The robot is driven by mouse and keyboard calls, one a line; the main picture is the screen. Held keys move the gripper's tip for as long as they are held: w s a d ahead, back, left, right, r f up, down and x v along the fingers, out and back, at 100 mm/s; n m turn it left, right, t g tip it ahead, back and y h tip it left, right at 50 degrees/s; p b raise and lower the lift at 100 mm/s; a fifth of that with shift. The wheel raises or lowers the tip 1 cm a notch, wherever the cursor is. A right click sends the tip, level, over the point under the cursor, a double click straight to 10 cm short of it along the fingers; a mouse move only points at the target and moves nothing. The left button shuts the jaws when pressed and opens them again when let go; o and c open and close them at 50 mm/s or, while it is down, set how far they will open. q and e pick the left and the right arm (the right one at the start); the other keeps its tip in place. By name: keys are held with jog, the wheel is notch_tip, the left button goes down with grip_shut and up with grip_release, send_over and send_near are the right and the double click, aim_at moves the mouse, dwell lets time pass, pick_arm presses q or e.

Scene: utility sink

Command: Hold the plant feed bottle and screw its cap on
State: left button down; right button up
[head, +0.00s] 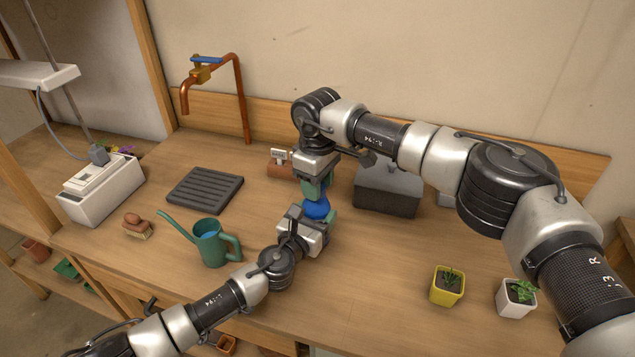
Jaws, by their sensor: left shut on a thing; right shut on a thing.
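The blue plant feed bottle (317,209) is near the middle of the bench in the head view, mostly hidden by my grippers. My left gripper (309,218) comes from the lower left and is shut on the bottle.
A green watering can (211,246) stands left of my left gripper. A dark slatted tray (204,190) lies behind it. A grey box (387,196) is right of the bottle. Yellow (446,289) and white (515,301) plant pots stand front right. A copper tap (240,90) rises at the back.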

jog(key=o, duration=0.9)
jog(key=shift+c, duration=0.2)
jog(key=shift+r, duration=0.1)
jog(key=shift+r, duration=2.2)
jog(key=shift+c, duration=0.3)
